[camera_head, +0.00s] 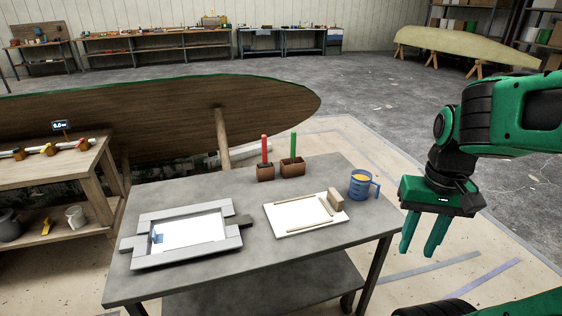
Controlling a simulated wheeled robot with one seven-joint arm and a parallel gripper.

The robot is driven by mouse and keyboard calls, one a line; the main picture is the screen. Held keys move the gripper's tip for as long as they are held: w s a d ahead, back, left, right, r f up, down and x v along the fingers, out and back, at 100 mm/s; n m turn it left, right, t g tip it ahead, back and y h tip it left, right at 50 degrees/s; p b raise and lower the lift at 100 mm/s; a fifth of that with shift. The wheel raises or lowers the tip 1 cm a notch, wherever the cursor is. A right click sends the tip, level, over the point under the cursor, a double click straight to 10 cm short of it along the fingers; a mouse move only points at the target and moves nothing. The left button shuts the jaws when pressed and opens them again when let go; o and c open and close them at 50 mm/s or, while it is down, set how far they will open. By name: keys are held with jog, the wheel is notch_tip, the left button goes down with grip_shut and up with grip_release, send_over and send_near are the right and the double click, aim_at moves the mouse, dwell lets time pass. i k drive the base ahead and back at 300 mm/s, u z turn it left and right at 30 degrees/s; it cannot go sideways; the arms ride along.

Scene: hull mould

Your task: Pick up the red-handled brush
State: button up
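The red-handled brush (264,148) stands upright in a small brown holder (265,174) near the back edge of the grey table; its lower end is hidden in the holder. A similar brush with a green handle (293,146) stands upright in a second brown holder (292,170) just to its right. My gripper (418,254) hangs fingers down at the right, beyond the table's right edge and apart from both brushes. Its two green fingers are spread, with nothing between them.
A large wooden hull (160,112) lies behind the table. A wooden bench (55,171) stands at the left.

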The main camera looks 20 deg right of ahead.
aim_at(265, 164)
jog(key=z, duration=0.1)
jog(key=i, duration=1)
jog(key=u, duration=0.05)
